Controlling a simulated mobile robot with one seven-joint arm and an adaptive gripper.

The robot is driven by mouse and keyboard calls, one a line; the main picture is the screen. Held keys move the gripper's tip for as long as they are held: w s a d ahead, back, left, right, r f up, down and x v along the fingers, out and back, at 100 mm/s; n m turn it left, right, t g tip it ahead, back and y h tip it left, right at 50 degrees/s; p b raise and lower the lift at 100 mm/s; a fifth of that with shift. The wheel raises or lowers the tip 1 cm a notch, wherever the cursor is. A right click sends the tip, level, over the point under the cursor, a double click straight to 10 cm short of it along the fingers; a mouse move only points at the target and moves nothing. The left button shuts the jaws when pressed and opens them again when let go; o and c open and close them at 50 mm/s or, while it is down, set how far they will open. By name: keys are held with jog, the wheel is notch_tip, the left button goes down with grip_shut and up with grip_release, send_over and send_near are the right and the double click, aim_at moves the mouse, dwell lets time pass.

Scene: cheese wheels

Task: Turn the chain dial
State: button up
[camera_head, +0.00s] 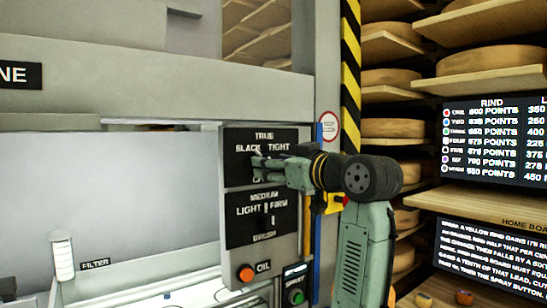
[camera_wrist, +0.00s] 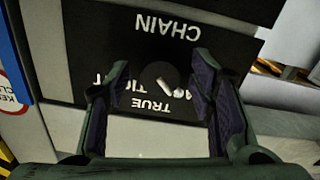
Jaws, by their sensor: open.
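The chain dial panel (camera_head: 234,172) is a black plate on the machine's grey front, lettered TRUE, SLACK and TIGHT in the head view. My gripper (camera_head: 260,163) is in front of it and hides the dial and most of the CHAIN lettering. In the wrist view the panel (camera_wrist: 90,50) appears upside down. A dark round chain dial (camera_wrist: 160,75) with a white mark lies between the fingertips of my open gripper (camera_wrist: 162,68). Whether the fingers touch the dial cannot be told.
Below is a brush dial panel (camera_head: 240,232) lettered LIGHT, MEDIUM and FIRM. An orange OIL button (camera_head: 246,273) and a green button (camera_head: 296,296) sit lower. Right of the machine are a striped post (camera_head: 350,70), shelves of cheese wheels (camera_head: 490,60) and a points screen (camera_head: 495,142).

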jog(key=shift+w+a, duration=0.2)
jog(key=shift+w, duration=0.05)
jog(key=shift+c, duration=0.5)
jog(key=c, duration=1)
jog(key=shift+c, duration=0.2)
jog(key=shift+m, duration=0.3)
jog(key=shift+s+a+m, duration=0.1)
jog(key=shift+m, duration=3.9)
jog(key=shift+f, duration=0.1)
